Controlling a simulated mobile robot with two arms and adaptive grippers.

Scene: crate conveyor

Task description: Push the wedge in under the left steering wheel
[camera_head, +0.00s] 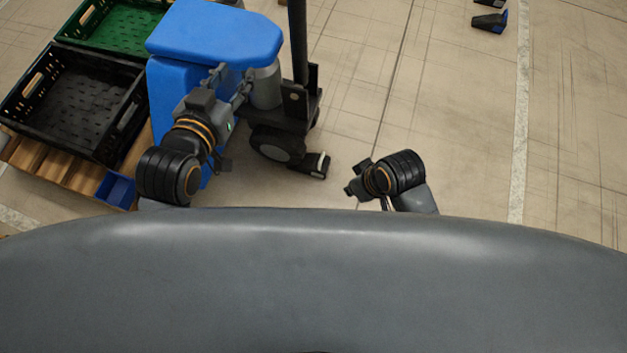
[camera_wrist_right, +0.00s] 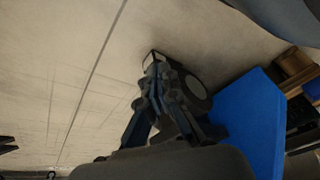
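The wedge (camera_head: 312,166) is a small dark block with a pale strip, lying on the floor just right of the dark steering wheel (camera_head: 277,144) under the blue machine. I cannot tell whether they touch. In the right wrist view the wedge (camera_wrist_right: 150,58) is partly hidden behind my fingers, beside the wheel (camera_wrist_right: 196,94). My right gripper (camera_head: 354,181) is right of the wedge, apart from it in the head view; its fingers look closed together in the wrist view (camera_wrist_right: 156,76). My left gripper (camera_head: 233,80) has its fingers apart beside the blue machine and a grey cylinder.
The blue machine (camera_head: 215,32) with a dark mast (camera_head: 298,45) stands at the upper middle. Black (camera_head: 72,98) and green (camera_head: 120,28) crates on a wooden pallet (camera_head: 55,172) stand at left. A dark and blue object (camera_head: 490,20) lies far right.

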